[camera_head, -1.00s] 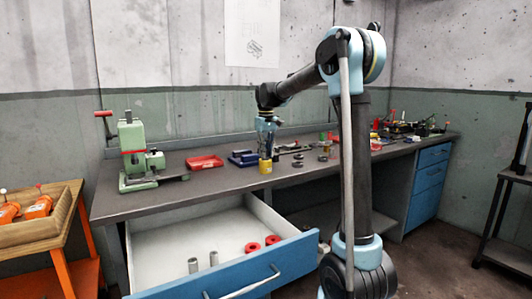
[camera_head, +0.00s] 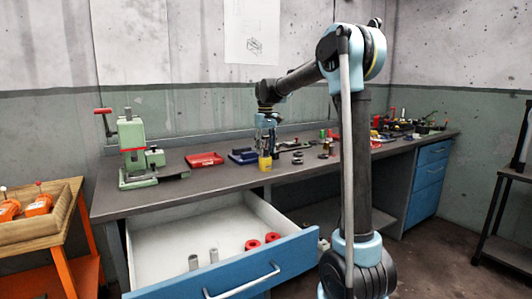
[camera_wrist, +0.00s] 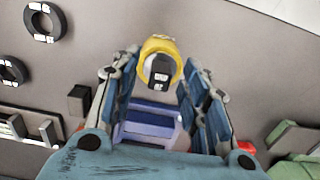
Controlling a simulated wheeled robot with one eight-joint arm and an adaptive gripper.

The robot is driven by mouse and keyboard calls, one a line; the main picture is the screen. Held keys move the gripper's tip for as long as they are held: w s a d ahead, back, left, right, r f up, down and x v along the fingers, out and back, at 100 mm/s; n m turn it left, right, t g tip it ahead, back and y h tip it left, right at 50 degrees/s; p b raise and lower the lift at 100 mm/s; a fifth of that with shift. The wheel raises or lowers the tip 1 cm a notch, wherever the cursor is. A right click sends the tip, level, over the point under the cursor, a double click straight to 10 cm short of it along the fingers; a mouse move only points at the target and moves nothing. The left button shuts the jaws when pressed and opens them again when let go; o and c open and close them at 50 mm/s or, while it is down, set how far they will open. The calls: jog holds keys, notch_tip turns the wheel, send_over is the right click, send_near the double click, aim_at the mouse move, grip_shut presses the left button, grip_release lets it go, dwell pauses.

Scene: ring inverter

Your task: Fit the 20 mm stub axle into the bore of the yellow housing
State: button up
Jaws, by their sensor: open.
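The yellow housing (camera_head: 265,163) stands on the grey bench top, below my gripper (camera_head: 266,148). The wrist view shows the housing (camera_wrist: 157,46) from above as a yellow ring, between or just beyond the fingertips of my gripper (camera_wrist: 158,65). The fingers are spread, with one on each side of it. A dark piece with white marks (camera_wrist: 160,72) shows inside the yellow ring; it may be the stub axle, and how deep it sits cannot be told. Nothing is visibly clamped between the fingers.
A blue tray (camera_head: 242,156) is close beside the housing, and a red tray (camera_head: 204,160) lies further left. A green press (camera_head: 133,150) stands at the left end. Black rings (camera_wrist: 42,22) lie nearby. The open drawer (camera_head: 225,235) holds grey cylinders and red rings.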

notch_tip(320, 180, up, 11)
dwell(0.4)
jog(key=shift+f, duration=0.15)
